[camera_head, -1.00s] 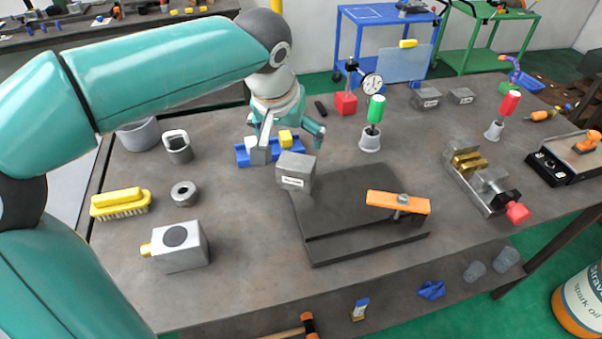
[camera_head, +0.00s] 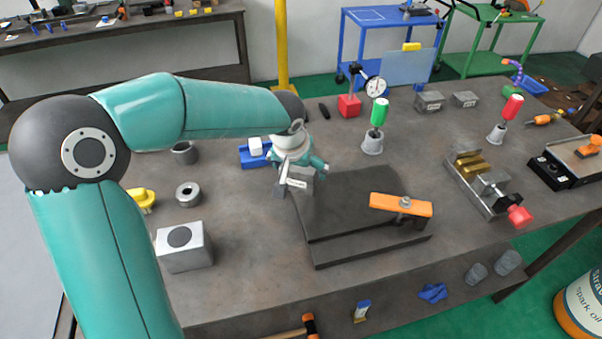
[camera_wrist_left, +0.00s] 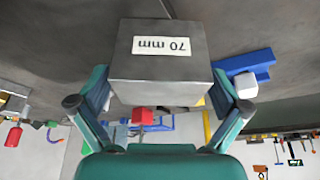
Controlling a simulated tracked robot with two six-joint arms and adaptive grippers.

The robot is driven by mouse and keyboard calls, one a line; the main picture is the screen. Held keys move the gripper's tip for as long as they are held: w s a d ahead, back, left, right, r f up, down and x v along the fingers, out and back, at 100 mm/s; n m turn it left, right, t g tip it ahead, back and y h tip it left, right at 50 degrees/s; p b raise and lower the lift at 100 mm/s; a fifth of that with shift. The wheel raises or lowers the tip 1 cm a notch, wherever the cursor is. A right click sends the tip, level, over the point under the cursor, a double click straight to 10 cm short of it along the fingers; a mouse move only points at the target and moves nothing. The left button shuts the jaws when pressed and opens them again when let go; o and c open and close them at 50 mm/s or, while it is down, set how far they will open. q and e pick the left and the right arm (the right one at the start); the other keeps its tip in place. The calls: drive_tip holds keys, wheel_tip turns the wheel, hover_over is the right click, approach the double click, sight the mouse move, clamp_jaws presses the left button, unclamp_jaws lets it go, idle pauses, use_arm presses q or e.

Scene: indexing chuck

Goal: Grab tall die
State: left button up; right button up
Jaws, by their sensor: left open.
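A grey block labelled 70 mm (camera_wrist_left: 160,75), which I take for the tall die, fills the middle of the left wrist view, its label upside down. In the head view the block (camera_head: 299,181) stands at the back left corner of a dark plate, partly hidden by my left gripper (camera_head: 301,180). The left gripper is open, with a finger on each side of the block. In the left wrist view its fingers (camera_wrist_left: 160,80) flank the block; I cannot tell whether they touch it. My right gripper is out of view.
The dark plate (camera_head: 350,215) carries an orange clamp bar (camera_head: 400,205). A blue holder (camera_head: 255,160) with a white piece sits just behind my gripper. Two smaller grey blocks (camera_head: 429,101) lie farther back. A grey box (camera_head: 183,248) stands at front left.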

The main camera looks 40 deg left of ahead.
use_arm(q)
drive_tip(key=shift+w+f, duration=0.15)
drive_tip(key=shift+f, duration=0.2)
drive_tip(key=c, duration=1.4)
drive_tip(key=shift+r, duration=0.15)
drive_tip(key=shift+c, duration=1.4)
drive_tip(key=shift+w+r, duration=0.1)
